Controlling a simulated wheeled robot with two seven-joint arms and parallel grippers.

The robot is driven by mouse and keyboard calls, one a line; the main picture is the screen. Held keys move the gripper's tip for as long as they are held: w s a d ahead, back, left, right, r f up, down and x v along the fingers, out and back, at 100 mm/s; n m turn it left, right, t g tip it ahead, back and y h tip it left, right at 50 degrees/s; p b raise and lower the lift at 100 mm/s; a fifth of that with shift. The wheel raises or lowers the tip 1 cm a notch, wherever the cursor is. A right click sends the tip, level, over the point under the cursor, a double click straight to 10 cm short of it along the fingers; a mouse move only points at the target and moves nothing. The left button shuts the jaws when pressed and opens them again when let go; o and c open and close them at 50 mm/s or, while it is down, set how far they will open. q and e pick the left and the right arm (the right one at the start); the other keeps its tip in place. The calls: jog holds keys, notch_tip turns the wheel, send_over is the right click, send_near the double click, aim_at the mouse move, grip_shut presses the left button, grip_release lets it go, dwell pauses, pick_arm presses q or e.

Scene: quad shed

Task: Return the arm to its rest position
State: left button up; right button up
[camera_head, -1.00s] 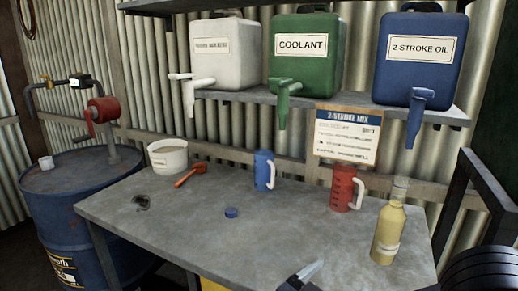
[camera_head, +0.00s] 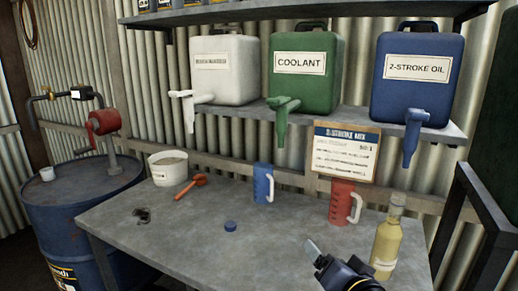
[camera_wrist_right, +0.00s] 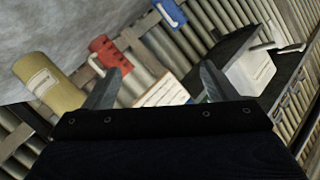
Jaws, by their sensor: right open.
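My right gripper (camera_head: 318,252) shows at the front edge of the metal table (camera_head: 170,235) in the head view, left of the yellow bottle (camera_head: 385,245). In the right wrist view its two fingers (camera_wrist_right: 158,88) stand wide apart, with nothing held between them. The bottle stands upright on the table, apart from the gripper, and also shows in the right wrist view (camera_wrist_right: 45,82). My left gripper is out of view.
A red jug (camera_head: 341,203), a blue jug (camera_head: 262,184), a blue cap (camera_head: 230,225), a red scoop (camera_head: 188,188) and a white tub (camera_head: 168,168) are on the table. Coolant (camera_head: 305,80) and oil (camera_head: 415,85) canisters stand on the shelf above. A blue drum (camera_head: 75,205) stands left.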

jog(key=s+d+f+n+g, duration=0.1)
jog(key=s+d+f+g, duration=0.1)
jog(key=s, duration=0.5)
jog(key=s+d+f+n+g+p, duration=0.1)
jog(key=s+d+f+g, duration=0.1)
jog(key=s, duration=0.5)
jog(key=s+d+f+n+g+p, duration=0.1)
jog(key=s+d+f+g, duration=0.1)
jog(key=s+f+g, duration=0.2)
jog(key=s+g, duration=0.1)
jog(key=s, duration=0.2)
jog(key=shift+d+y, duration=0.25)
jog(key=shift+y, duration=0.15)
